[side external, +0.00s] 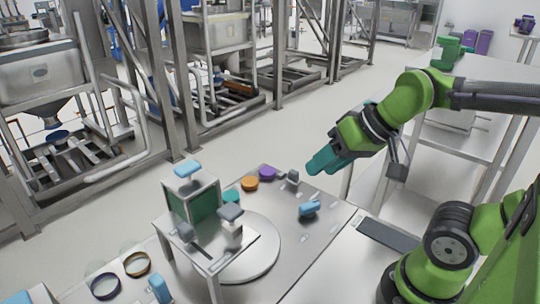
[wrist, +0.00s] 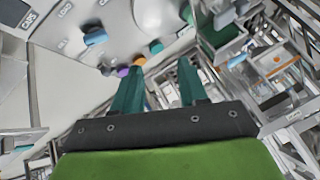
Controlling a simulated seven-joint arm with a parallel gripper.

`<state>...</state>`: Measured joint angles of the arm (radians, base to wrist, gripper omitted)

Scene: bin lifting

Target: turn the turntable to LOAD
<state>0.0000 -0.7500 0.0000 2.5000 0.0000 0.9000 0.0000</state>
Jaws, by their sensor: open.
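The turntable (side external: 268,262) is a pale round disc on the grey work table. A metal box frame with a dark green panel (side external: 204,206) and flat metal plates stands over its left part and hides some of it. Light blue and grey block-shaped grips sit on the frame. In the wrist view part of the turntable (wrist: 158,14) shows at the top edge. A label that seems to read LOAD (wrist: 65,8) is on the table left of it. My gripper (side external: 318,165) has teal fingers, open and empty, above the table's back right edge, apart from the turntable. It also shows in the wrist view (wrist: 160,63).
A blue block (side external: 310,208) lies right of the turntable. Orange (side external: 250,184), purple (side external: 267,173) and teal (side external: 231,196) round pieces and a grey block (side external: 293,177) line the back edge. Two rings (side external: 137,264) lie front left. Steel machine frames stand behind.

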